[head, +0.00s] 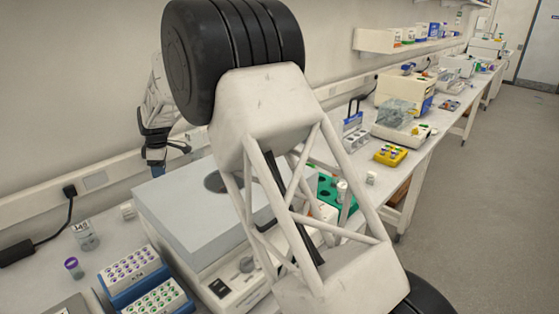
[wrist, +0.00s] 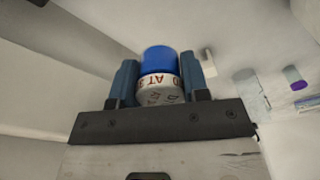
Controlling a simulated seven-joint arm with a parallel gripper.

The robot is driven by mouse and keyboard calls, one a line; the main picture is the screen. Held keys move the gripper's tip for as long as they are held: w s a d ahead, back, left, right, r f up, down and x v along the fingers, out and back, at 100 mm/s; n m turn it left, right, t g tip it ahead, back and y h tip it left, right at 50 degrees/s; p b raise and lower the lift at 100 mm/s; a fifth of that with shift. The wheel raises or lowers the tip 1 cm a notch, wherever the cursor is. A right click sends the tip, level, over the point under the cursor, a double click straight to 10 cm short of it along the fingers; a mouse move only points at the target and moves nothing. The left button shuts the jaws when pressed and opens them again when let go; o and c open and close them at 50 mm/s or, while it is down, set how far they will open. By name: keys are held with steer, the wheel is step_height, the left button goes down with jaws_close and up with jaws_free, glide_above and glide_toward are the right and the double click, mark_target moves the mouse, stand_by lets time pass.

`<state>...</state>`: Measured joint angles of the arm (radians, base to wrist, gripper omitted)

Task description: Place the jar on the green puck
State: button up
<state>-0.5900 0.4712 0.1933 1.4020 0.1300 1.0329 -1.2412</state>
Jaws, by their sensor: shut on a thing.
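My gripper (wrist: 160,76) is shut on a jar (wrist: 158,96) with a blue lid and a white label with red and dark print. One blue-grey finger presses on each side of it. In the head view my gripper (head: 156,152) hangs at the left, above the back of a grey box-shaped instrument (head: 175,205). The held jar cannot be made out clearly there. I cannot make out a separate green puck. A green holder (head: 329,189) with dark round holes and a white bottle (head: 341,190) stands right of the instrument, partly hidden by my arm.
At the lower left are a clear labelled jar (head: 85,236), a purple-capped vial (head: 73,267) and a rack of purple-capped tubes (head: 132,267). A yellow rack (head: 390,154) stands farther along the bench. My arm covers the middle of the head view.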

step_height(320, 180, up, 22)
steer(key=w+d+m, duration=0.2)
steer(key=w+d, duration=0.5)
steer(key=d, duration=0.6)
steer(key=w+d+m, duration=0.1)
steer(key=w+d, duration=0.6)
steer(key=d, duration=0.5)
steer(key=w+d+m, duration=0.1)
steer(key=w+d, duration=0.2)
steer(key=d, duration=1.1)
steer(key=w+d+m, duration=0.2)
steer(key=w+d, duration=0.1)
steer(key=d, duration=1.1)
step_height(320, 180, down, 18)
steer(key=shift+d+t, duration=0.3)
steer(key=shift+d, duration=0.1)
steer(key=shift+s, duration=0.1)
steer(key=shift+f, duration=2.5)
steer(key=shift+f, duration=2.45)
